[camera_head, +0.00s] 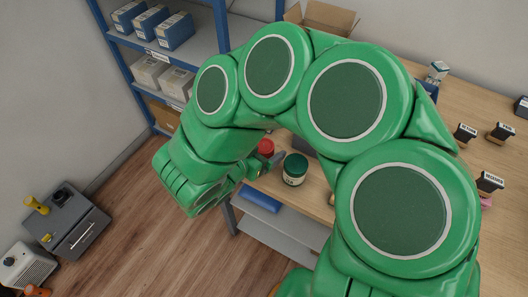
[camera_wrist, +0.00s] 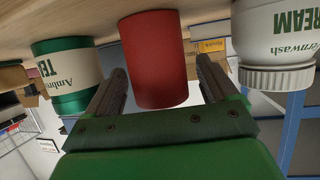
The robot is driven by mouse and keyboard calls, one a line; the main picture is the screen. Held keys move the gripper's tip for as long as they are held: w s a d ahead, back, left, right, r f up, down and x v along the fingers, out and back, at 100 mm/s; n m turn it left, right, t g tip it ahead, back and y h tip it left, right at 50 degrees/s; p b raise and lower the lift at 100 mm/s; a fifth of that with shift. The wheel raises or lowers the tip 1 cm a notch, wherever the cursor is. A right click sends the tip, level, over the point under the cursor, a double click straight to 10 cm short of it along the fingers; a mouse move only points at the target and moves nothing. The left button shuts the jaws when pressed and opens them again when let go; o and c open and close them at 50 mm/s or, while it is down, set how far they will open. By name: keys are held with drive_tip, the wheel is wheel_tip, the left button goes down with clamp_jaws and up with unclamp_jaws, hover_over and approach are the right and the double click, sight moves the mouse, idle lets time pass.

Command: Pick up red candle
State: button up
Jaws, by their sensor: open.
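The red candle (camera_wrist: 155,62) is a plain red cylinder. In the wrist view it stands between the two fingers of my open gripper (camera_wrist: 160,92), one finger on each side. I cannot tell whether either finger touches it. In the head view only the top part of the candle (camera_head: 266,146) shows, at the counter's edge; my arm and gripper (camera_head: 262,166) hide much of the rest.
A green tin with a cream label (camera_head: 295,169) stands close to the candle; it also shows in the wrist view (camera_wrist: 67,75). A white cream jar (camera_wrist: 275,45) is on the candle's other side. The wooden counter (camera_head: 483,110) holds small dark boxes farther right.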

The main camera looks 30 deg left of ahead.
drive_tip(key=shift+x, duration=0.9)
drive_tip(key=c, duration=1.1)
